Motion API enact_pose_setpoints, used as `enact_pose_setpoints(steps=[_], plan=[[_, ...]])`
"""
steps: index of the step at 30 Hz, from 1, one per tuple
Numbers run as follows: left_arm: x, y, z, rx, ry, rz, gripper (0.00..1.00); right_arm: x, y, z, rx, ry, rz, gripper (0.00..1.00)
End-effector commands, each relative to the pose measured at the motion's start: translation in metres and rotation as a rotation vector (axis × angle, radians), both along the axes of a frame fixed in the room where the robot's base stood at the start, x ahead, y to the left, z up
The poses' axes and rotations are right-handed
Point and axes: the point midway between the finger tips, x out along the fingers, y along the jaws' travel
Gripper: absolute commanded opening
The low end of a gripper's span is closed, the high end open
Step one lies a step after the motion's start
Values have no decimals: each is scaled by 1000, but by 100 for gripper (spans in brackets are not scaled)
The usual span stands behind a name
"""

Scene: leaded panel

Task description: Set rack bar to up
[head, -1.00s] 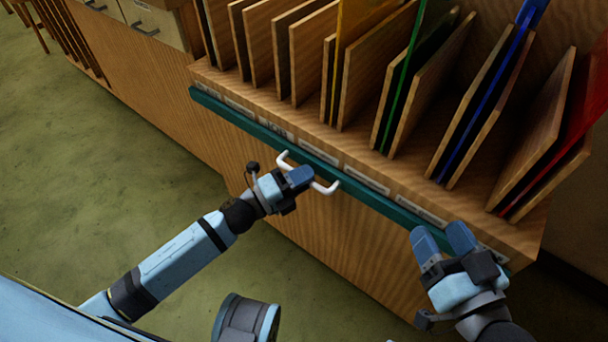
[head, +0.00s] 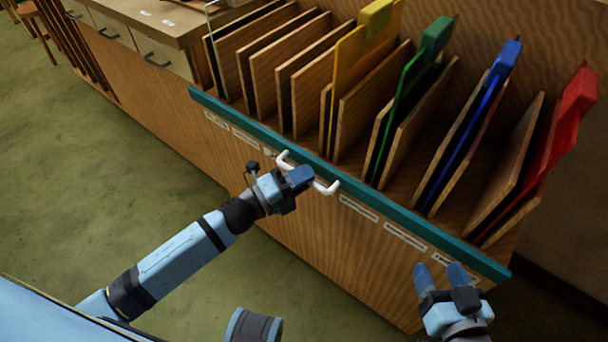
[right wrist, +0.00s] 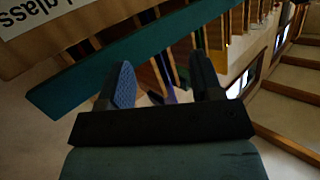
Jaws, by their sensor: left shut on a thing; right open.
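The teal rack bar (head: 400,213) runs along the front of the slotted rack, above the white labels (head: 358,208) on its front face. It crosses in front of the lower edges of the boards. A white handle (head: 328,188) sticks out from the bar. My left gripper (head: 300,177) is shut on the handle, hiding its middle. My right gripper (head: 440,273) is open and empty, below and in front of the bar's right end. In the right wrist view, the bar (right wrist: 140,55) passes behind the open fingers (right wrist: 165,85).
Wooden boards (head: 285,85) and yellow (head: 376,18), green (head: 437,35), blue (head: 505,55) and red (head: 578,92) topped panels stand upright or leaning in the rack. A drawer cabinet (head: 165,62) adjoins at left. The green floor (head: 90,180) in front is clear.

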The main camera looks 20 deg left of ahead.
Motion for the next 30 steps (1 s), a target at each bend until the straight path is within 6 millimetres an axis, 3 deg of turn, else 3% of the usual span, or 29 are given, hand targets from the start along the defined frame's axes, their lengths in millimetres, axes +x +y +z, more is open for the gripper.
enact_pose_setpoints(steps=[2, 3, 6, 17, 30], plan=[[2, 0, 8, -6, -13, 0, 0, 0, 0, 1, 0, -1, 0, 60], [2, 0, 9, -6, -13, 0, 22, 0, 0, 1, 0, -1, 0, 60], [2, 0, 8, -5, -12, 0, 40, 0, 0, 2, 1, -2, 1, 60], [-4, 5, 2, -3, -4, 1, 40, 1, 0, 2, 1, -3, 0, 60], [-70, 65, -13, -4, -2, 1, 40, -5, -4, -11, -30, 52, -3, 60]])
